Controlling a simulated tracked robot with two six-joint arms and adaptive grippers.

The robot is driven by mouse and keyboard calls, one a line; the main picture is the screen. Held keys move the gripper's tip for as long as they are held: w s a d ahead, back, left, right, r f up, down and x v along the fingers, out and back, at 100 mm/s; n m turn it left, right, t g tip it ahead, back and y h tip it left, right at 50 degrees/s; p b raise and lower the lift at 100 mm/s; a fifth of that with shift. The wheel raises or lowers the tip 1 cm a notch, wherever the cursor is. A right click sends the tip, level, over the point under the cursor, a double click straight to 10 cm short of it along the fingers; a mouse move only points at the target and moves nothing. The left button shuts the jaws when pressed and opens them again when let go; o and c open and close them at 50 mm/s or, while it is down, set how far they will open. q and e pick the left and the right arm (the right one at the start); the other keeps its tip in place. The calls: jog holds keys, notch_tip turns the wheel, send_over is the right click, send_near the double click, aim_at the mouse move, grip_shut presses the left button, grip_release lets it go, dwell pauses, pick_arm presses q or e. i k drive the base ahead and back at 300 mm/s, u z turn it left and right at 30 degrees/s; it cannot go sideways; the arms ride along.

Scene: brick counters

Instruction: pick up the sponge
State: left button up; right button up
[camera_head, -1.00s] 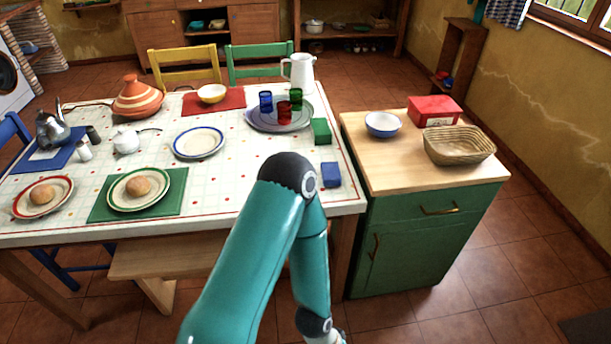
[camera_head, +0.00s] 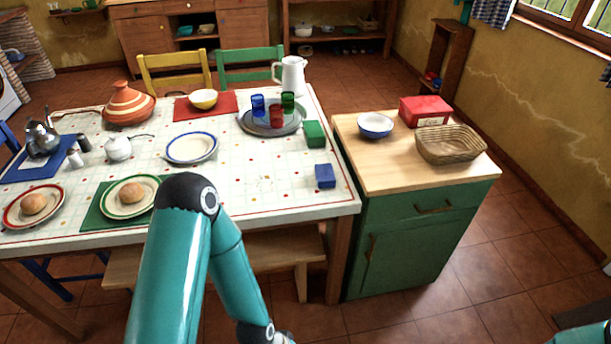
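Two small blocks lie near the right edge of the table: a blue block (camera_head: 325,176) and, farther back, a green block (camera_head: 315,134). I cannot tell for sure which of them is the sponge. Both lie flat on the white patterned cloth, with nothing touching them. My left arm crosses the lower middle of the view, with its elbow in front of the table's near edge. Its gripper is below the frame. Only small parts of my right arm show at the lower right, and its gripper is out of sight.
The table (camera_head: 265,198) carries plates with bread rolls, a tagine (camera_head: 129,103), a kettle (camera_head: 42,138), and a tray (camera_head: 246,122) with glasses beside a white jug (camera_head: 292,75). A green cabinet (camera_head: 410,240) stands to the right, holding a bowl (camera_head: 375,125), red box (camera_head: 425,110) and basket (camera_head: 452,145).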

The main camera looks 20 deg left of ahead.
aim_at(323, 173)
jog(key=z, duration=0.05)
jog(key=i, duration=1)
jog(key=u, duration=0.05)
